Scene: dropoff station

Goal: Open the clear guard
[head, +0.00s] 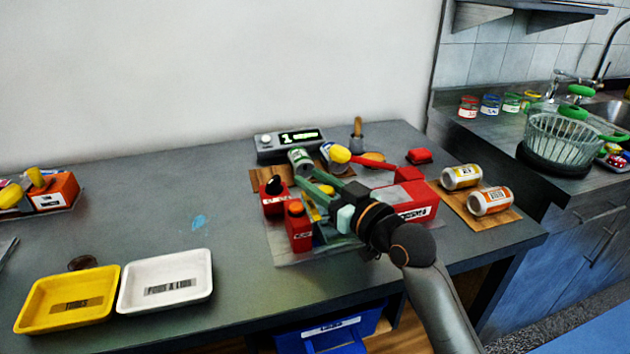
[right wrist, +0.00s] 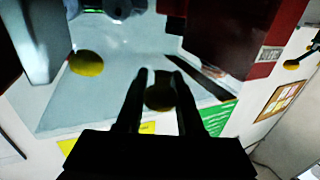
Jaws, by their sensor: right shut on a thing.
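My right gripper (head: 310,182) reaches in from the lower right over the red machine (head: 416,196). In the right wrist view its two dark fingers (right wrist: 159,92) are shut on a small dark round knob (right wrist: 160,97). The clear guard (right wrist: 110,98) shows there as a pale see-through panel behind the fingers. In the head view my gripper and arm hide much of the guard, so how far it stands open cannot be told. Red blocks (head: 298,229) stand at the machine's left. My left gripper is not in view.
A display box (head: 289,144) is at the back. A yellow tray (head: 66,322) and a white tray (head: 165,305) lie front left. The table between the trays and machine is mostly clear.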

